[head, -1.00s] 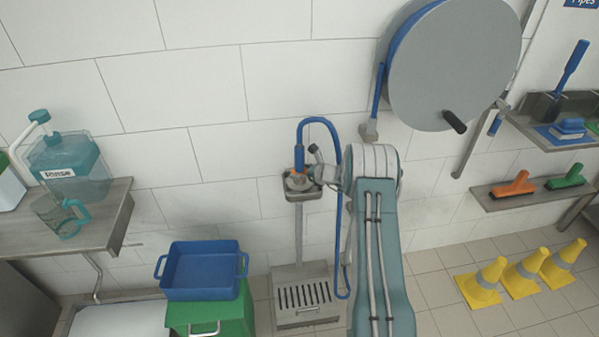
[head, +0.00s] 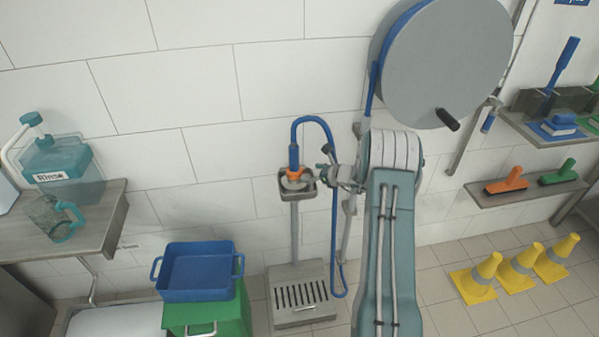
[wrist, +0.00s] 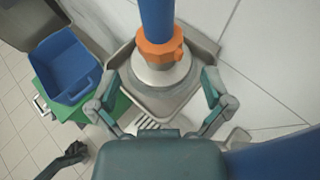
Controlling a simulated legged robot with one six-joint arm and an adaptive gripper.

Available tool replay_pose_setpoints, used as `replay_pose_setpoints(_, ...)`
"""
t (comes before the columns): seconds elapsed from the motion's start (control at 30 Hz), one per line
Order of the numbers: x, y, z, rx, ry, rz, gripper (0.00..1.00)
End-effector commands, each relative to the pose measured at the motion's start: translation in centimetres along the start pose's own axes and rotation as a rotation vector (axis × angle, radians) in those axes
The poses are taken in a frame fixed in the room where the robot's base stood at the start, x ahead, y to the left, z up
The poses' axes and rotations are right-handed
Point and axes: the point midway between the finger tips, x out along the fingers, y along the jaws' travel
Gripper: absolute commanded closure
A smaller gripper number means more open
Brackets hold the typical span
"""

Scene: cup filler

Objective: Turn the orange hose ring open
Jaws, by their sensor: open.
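The orange hose ring (head: 294,173) sits at the lower end of the blue hose (head: 294,155), above a small metal stand tray (head: 308,192). In the wrist view the orange ring (wrist: 160,46) is at the top centre, around the blue hose (wrist: 157,15) and over a round metal piece (wrist: 160,76). My gripper (wrist: 160,88) is open and empty. Its fingers are spread to either side of the metal piece, below the ring in the picture. In the head view my gripper (head: 330,175) is right of the ring, with a gap between them.
A blue tub (head: 200,275) on a green box (head: 215,312) stands left of the stand. A grey hose reel (head: 445,60) hangs above my arm. A shelf with a Rinse container (head: 60,165) is at left. Yellow cones (head: 520,262) stand on the right floor.

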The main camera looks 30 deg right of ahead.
Motion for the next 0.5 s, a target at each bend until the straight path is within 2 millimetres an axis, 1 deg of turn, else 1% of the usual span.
replay_pose_setpoints(0.03,-1.2,-0.1,0.0,0.001,0.0,-0.004,0.0)
replay_pose_setpoints(0.1,-2.4,-0.1,0.0,0.002,-0.001,-0.003,0.0)
replay_pose_setpoints(0.2,-3.6,-0.1,0.0,0.001,0.0,-0.002,0.0)
replay_pose_setpoints(0.33,-4.5,-0.1,-0.1,0.002,0.0,-0.001,0.0)
replay_pose_setpoints(0.5,-4.6,0.0,-0.1,0.001,0.0,0.0,0.0)
